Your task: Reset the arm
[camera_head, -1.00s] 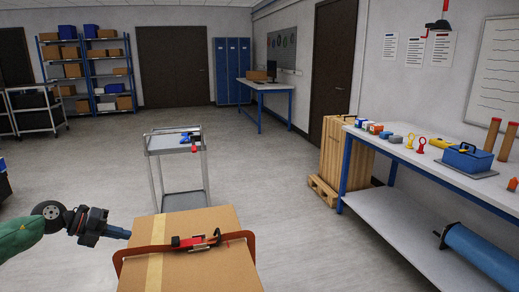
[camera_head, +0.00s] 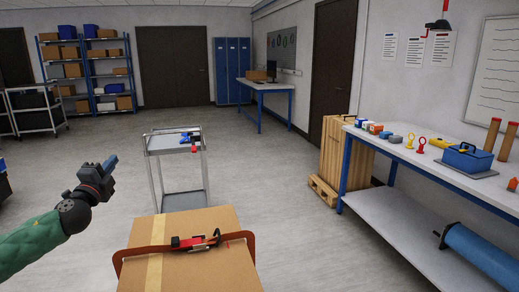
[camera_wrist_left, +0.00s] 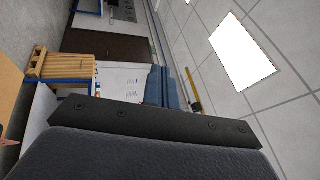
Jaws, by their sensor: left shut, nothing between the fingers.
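My left gripper (camera_head: 109,165) is at the left of the head view, at the end of my green-sleeved arm. It points up and to the right, is shut and holds nothing. It is in the air, apart from the cardboard box (camera_head: 205,265) at the bottom middle. In the left wrist view the shut blue fingers (camera_wrist_left: 162,88) show above the dark gripper body, with the wall and ceiling behind. My right gripper is not in view.
A red strap-like tool (camera_head: 190,242) lies across the box. A small metal cart (camera_head: 172,150) with blue and red items stands beyond it. A workbench (camera_head: 420,158) with tools runs along the right. Open floor (camera_head: 260,165) lies between.

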